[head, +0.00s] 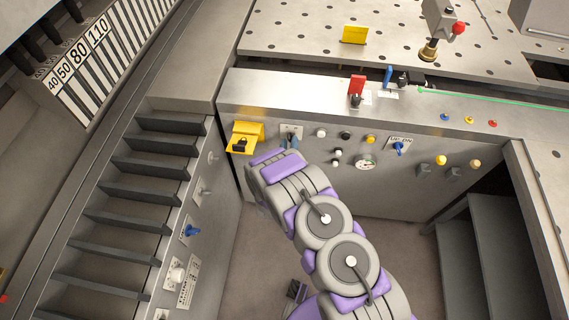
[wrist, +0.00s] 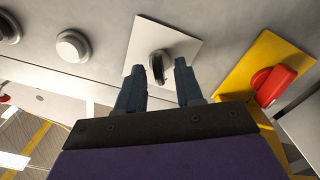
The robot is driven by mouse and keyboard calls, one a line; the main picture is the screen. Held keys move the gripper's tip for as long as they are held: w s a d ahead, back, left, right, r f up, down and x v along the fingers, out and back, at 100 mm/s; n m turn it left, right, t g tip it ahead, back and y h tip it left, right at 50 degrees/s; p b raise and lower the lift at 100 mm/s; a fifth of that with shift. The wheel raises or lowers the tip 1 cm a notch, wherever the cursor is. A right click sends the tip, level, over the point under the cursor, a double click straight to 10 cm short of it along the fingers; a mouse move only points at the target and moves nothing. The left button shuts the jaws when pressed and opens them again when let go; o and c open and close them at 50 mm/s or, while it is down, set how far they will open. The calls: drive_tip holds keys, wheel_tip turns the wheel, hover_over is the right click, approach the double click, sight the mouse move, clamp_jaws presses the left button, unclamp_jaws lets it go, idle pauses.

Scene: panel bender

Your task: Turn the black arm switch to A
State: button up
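The black switch (wrist: 157,64) sits on a square white plate on the grey panel in the wrist view. In the head view its plate (head: 291,130) shows just beyond my fingers, right of the yellow box, and the knob is hard to make out. My gripper (wrist: 169,66) also shows in the head view (head: 291,142). Its two dark blue fingers are apart and point at the plate. No letter A is readable on the plate.
A yellow bracket (head: 245,132) with a dark part stands left of the switch; the wrist view shows a red knob (wrist: 273,86) on a yellow plate. Round buttons (head: 321,132) lie to the right in the head view. A red handle (head: 357,88) stands on the ledge above.

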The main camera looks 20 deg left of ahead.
drive_tip(key=p+v, duration=0.2)
drive_tip(key=v, duration=1.4)
drive_tip(key=shift+w, duration=0.1)
